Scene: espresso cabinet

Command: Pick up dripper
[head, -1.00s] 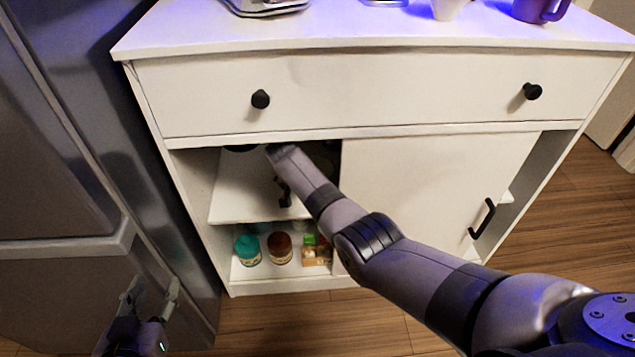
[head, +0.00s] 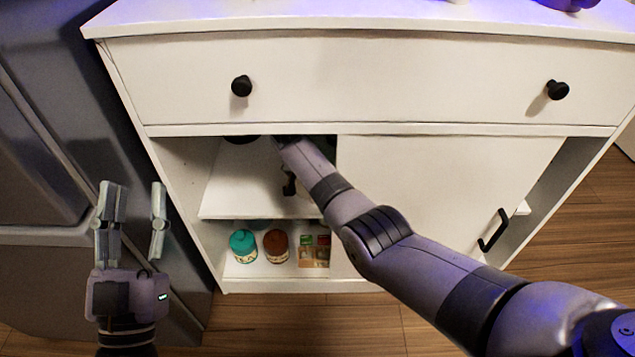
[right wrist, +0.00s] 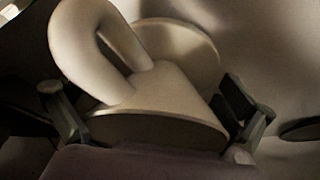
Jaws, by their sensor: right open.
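The pale dripper (right wrist: 165,92) fills the middle of the right wrist view, with a looped handle at its upper left and a flat round flange. My right gripper (right wrist: 155,108) is open, with one finger on each side of the dripper; I cannot tell whether they touch it. In the head view my right arm reaches into the cabinet's left opening, and its gripper and the dripper are mostly hidden there. My left gripper (head: 134,190) is open and empty, left of the cabinet in front of the grey fridge.
The white cabinet (head: 380,80) has a shut drawer above and a sliding door (head: 430,185) covering its right part. On the lower shelf stand a teal jar (head: 243,246), a brown jar (head: 276,246) and small boxes (head: 314,252). The fridge (head: 50,160) borders the left.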

